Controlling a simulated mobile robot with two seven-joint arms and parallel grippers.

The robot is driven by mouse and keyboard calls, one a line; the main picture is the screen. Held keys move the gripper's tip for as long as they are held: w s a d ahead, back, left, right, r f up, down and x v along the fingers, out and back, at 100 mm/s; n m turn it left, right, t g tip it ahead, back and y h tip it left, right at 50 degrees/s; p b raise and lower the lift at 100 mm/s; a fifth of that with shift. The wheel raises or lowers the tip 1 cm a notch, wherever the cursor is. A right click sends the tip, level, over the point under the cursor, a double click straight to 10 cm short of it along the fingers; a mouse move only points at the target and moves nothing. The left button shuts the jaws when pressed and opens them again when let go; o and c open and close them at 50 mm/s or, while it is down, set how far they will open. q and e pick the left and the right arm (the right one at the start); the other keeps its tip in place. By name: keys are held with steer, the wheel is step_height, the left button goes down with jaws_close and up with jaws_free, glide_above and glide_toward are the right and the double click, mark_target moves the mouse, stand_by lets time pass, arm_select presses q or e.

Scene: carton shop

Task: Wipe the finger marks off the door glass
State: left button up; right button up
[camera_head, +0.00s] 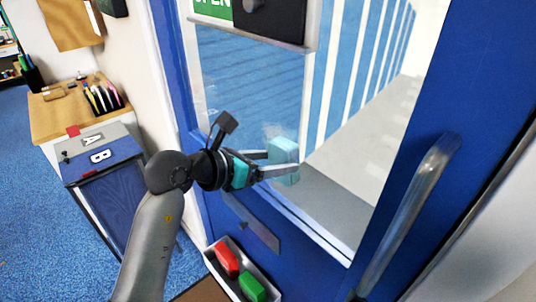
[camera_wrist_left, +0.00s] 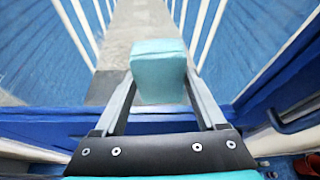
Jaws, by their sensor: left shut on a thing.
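My left gripper (camera_head: 281,162) is shut on a light teal block-shaped sponge (camera_head: 285,150), in front of the lower part of the door glass (camera_head: 245,85). The sponge is at or very close to the pane; I cannot tell whether it touches. In the left wrist view the sponge (camera_wrist_left: 160,70) sits between the two fingers, with the glass beyond. A faint pale haze (camera_head: 273,131) shows on the glass just above the sponge; separate finger marks cannot be made out. My right gripper is not in view.
The blue door has a long metal handle (camera_head: 410,210) at right, a metal plate (camera_head: 250,222) below the glass, and a dark box with a green sign (camera_head: 212,8) above. A tray (camera_head: 212,258) holds a red block (camera_head: 227,261) and green block (camera_head: 251,287). A desk (camera_head: 50,118) stands left.

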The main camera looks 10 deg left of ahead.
mark_target(280, 149)
arm_select(q)
steer(key=shift+s+d+r+p, duration=0.1)
steer(key=shift+d+r+p, duration=0.05)
steer(key=shift+r+p, duration=0.75)
steer(key=shift+w+a+f+b, duration=0.1)
steer(key=shift+w+a+b, duration=0.2)
steer(key=shift+a, duration=0.15)
steer(key=shift+w+a+b, duration=0.35)
steer(key=shift+w+a, duration=0.7)
steer(key=shift+a, duration=0.25)
steer(key=shift+w+a+b, duration=0.65)
steer(key=shift+w+a, duration=0.5)
steer(key=shift+a, duration=0.3)
steer(key=shift+r+p, duration=0.7)
steer(key=shift+r, duration=0.15)
steer(key=shift+s+d+p, duration=0.5)
steer(key=shift+s+d, duration=0.35)
steer(key=shift+d, duration=0.25)
steer(key=shift+s+d+p, duration=0.5)
steer(key=shift+s+d, duration=0.3)
steer(key=shift+d, duration=0.3)
steer(key=shift+s+d+p, duration=0.5)
steer(key=shift+s+d, duration=0.35)
steer(key=shift+d, duration=0.25)
steer(key=shift+f, duration=0.1)
